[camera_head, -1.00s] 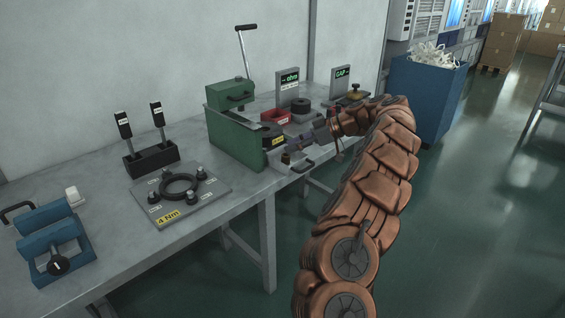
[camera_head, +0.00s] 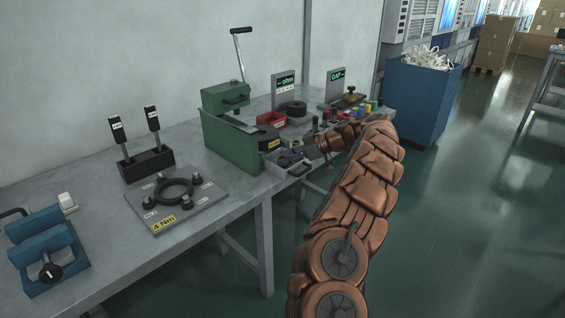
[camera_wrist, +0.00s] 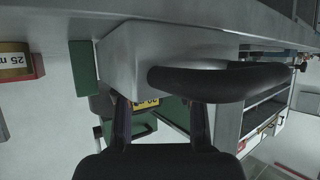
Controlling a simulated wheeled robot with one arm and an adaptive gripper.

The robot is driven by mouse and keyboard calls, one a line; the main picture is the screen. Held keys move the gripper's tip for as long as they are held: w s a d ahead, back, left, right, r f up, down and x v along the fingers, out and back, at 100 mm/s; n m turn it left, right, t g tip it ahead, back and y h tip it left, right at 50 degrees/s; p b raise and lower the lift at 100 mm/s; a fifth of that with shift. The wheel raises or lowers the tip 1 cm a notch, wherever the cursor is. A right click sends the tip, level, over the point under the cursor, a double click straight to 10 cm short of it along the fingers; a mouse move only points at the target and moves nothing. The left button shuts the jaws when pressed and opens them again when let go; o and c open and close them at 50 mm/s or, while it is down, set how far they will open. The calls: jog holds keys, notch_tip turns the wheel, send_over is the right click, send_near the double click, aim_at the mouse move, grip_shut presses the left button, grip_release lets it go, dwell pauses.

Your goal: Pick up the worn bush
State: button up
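I cannot make out a worn bush for certain in either view. My gripper (camera_head: 297,154) is at the front edge of the bench, beside a small grey box with a dark handle (camera_head: 299,171). In the wrist view my gripper (camera_wrist: 160,104) has its two dark fingers apart, with nothing seen held between them. The grey box (camera_wrist: 130,55) and its thick black handle (camera_wrist: 225,82) are close in front of the fingers there. What lies inside the box is too small or hidden to tell.
The green press (camera_head: 230,140) stands just left of my gripper. A plate with a black ring (camera_head: 175,190) and a blue fixture (camera_head: 45,250) are further left. A red bin (camera_head: 271,119) and signs stand behind. A blue waste bin (camera_head: 425,95) is at right.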

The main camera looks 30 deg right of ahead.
jog(key=shift+x, duration=0.85)
grip_shut()
jog(key=shift+r, duration=1.75)
jog(key=s+a+b, duration=0.1)
jog(key=s+a, duration=0.2)
jog(key=s, duration=0.4)
jog(key=s+a+r+b, duration=0.1)
jog(key=s+a, duration=0.2)
jog(key=s, duration=0.4)
jog(key=shift+s+r, duration=0.3)
jog(key=shift+s, duration=0.1)
